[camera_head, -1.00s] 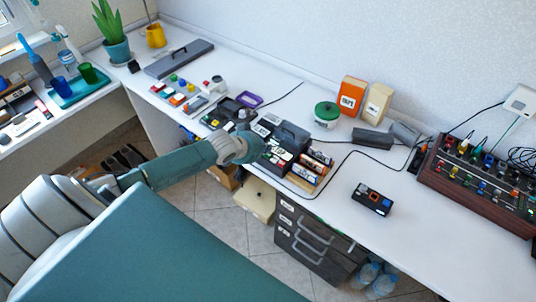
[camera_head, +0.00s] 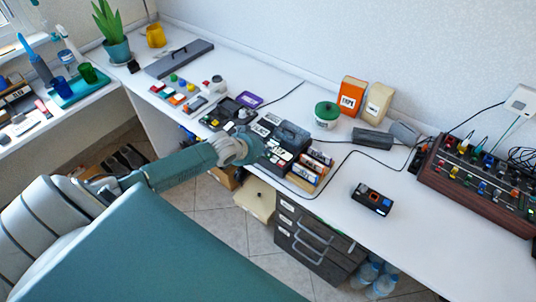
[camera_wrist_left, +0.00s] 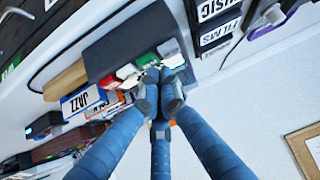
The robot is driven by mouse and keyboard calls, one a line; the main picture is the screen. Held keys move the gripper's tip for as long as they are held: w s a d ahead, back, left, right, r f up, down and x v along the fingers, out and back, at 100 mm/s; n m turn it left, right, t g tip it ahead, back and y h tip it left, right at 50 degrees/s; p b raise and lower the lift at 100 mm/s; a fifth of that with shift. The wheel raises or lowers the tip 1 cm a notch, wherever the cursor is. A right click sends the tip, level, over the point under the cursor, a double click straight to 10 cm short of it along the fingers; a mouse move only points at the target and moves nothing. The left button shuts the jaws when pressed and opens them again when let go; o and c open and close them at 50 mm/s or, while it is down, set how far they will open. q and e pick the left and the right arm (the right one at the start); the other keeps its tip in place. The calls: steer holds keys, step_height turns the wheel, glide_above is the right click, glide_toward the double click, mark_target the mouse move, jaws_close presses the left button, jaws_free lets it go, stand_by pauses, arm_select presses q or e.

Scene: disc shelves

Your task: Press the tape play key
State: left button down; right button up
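The dark tape player (camera_head: 292,135) stands on the white desk in the head view. In the left wrist view the player (camera_wrist_left: 130,35) has a row of keys along its edge: a red key (camera_wrist_left: 108,82), a green key (camera_wrist_left: 146,60) and pale keys beside them. My left gripper (camera_wrist_left: 163,82) has its blue-grey fingers drawn together, with tips at the green key and the pale key next to it. I cannot tell whether the tips touch. In the head view my left gripper (camera_head: 254,150) is beside the player's left front. My right gripper is not in view.
Labelled tape cases (camera_head: 308,168) stand close to the player's right; a JAZZ case (camera_wrist_left: 82,100) shows in the wrist view. A green-lidded tub (camera_head: 326,115) stands behind. A small black device (camera_head: 371,198) and a knob panel (camera_head: 480,185) are to the right.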

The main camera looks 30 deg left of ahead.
arm_select(q)
steer(key=shift+f, duration=0.4)
stand_by(0.6)
steer(key=shift+r+p, duration=0.8)
steer(key=shift+r, duration=0.05)
step_height(320, 180, up, 5)
steer(key=p, duration=0.5)
stand_by(0.6)
